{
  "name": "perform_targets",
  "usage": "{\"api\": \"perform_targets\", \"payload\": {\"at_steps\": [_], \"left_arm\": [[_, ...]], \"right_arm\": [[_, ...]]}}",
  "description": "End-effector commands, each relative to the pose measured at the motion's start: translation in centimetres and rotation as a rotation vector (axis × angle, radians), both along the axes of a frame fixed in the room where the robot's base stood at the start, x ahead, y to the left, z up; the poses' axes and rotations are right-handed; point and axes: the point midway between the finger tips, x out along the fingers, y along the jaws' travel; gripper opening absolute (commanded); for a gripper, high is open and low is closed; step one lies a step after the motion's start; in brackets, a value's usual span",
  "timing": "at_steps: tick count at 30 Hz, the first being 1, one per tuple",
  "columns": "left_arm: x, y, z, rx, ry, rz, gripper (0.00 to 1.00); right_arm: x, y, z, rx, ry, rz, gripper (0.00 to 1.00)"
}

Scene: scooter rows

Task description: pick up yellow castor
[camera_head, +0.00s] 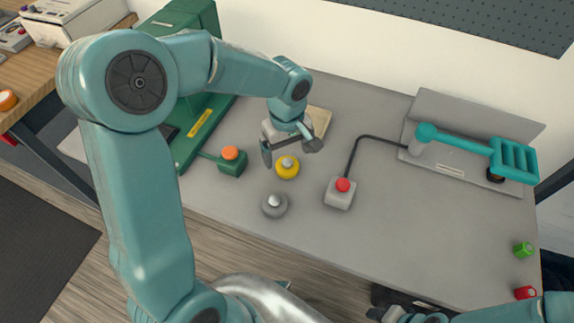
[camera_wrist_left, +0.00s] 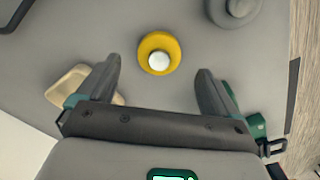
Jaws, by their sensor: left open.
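The yellow castor (camera_head: 287,167) is a round yellow piece with a pale knob on top, standing on the grey table. In the left wrist view the yellow castor (camera_wrist_left: 159,54) lies ahead of the fingertips, roughly centred between them. My left gripper (camera_head: 291,152) is open and empty, close above and behind the castor in the head view. Its two fingers also show in the left wrist view (camera_wrist_left: 158,80), spread apart and not touching the castor. At the bottom right of the head view my right arm shows in part, and its fingers are not clear.
A grey castor (camera_head: 274,205) stands near the yellow one. A green box with an orange button (camera_head: 231,161) is to the left, a grey box with a red button (camera_head: 340,192) to the right. A beige block (camera_head: 319,121) lies behind the gripper.

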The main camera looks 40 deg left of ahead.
Motion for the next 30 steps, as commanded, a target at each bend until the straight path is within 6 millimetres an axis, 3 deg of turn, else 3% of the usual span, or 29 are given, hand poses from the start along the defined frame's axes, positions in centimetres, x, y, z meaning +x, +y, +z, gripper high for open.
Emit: {"api": "perform_targets", "payload": {"at_steps": [6,14,20,30], "left_arm": [[0.0,0.1,-3.1,-0.001,0.003,0.001,0.94],[0.1,0.1,-3.4,-0.001,0.0,0.0,0.94],[0.1,0.1,-3.4,-0.001,0.0,0.0,0.32],[0.1,0.1,-3.1,-0.001,-0.002,0.0,0.28]], "right_arm": [[0.0,0.0,0.0,0.0,0.0,0.0,0.43],[0.0,0.0,0.0,0.0,0.0,0.0,0.43],[0.0,0.0,0.0,0.0,0.0,0.0,0.43],[0.0,0.0,0.1,0.0,0.0,0.0,0.43]]}}
